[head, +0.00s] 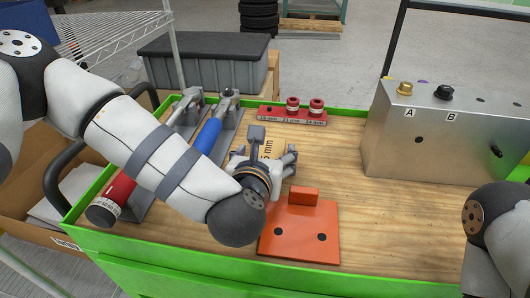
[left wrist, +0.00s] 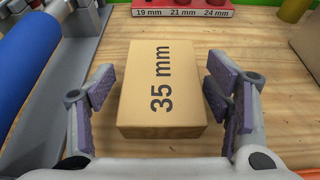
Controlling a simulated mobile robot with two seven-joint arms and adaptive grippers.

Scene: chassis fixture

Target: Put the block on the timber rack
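The block (left wrist: 160,88) is a tan wooden box marked "35 mm", lying on the wooden bench top. Part of it shows in the head view (head: 268,148), mostly hidden by my gripper. My left gripper (left wrist: 162,80) is open, with one purple-padded finger on each side of the block and a gap on both sides. It also shows in the head view (head: 270,146), above the bench behind the orange fixture. My right arm shows at the right edge of the head view, but its gripper is out of view. I cannot identify a timber rack in either view.
An orange fixture plate (head: 300,236) lies in front of the block. A red gauge holder (head: 291,116) stands behind. A metal box (head: 430,140) with A and B fittings stands right. Blue (head: 208,136) and red (head: 117,189) cylindrical tools lie left. Bare wood shows right of the plate.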

